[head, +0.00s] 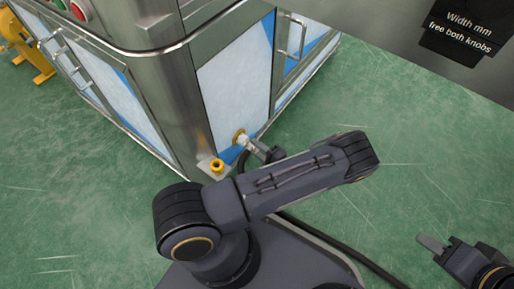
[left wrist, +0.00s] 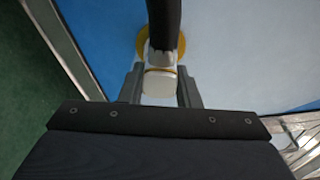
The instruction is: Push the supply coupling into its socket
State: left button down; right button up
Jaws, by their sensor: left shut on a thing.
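The supply coupling, a pale metal fitting (left wrist: 160,84), sits between the two fingers of my left gripper (left wrist: 160,90) in the left wrist view. A black hose (left wrist: 164,22) runs up from it. Behind it is the socket, a yellow brass ring (left wrist: 180,46) on the blue and white panel. In the head view the coupling (head: 251,145) lies at the brass socket (head: 239,136) low on the cabinet, with my left gripper (head: 264,152) shut on it. How deep it sits is hidden. My right gripper (head: 446,251) is empty at lower right, away from the cabinet; its finger gap is unclear.
A dark hose (head: 345,248) crosses the green floor (head: 400,150).

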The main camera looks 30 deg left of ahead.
pick_arm(q)
jog(key=shift+a, duration=0.65)
dwell(1.4)
jog(key=c, duration=1)
grip_release()
jog(key=shift+d, duration=0.15)
jog(key=d, duration=0.2)
jog(key=d+p, duration=0.1)
jog(key=d, duration=0.1)
jog(key=s+d+p, duration=0.1)
jog(key=d, duration=0.1)
jog(key=shift+r, duration=0.15)
jog(key=shift+s+d, duration=0.2)
jog(key=shift+d, duration=0.55)
jog(key=shift+s, duration=0.1)
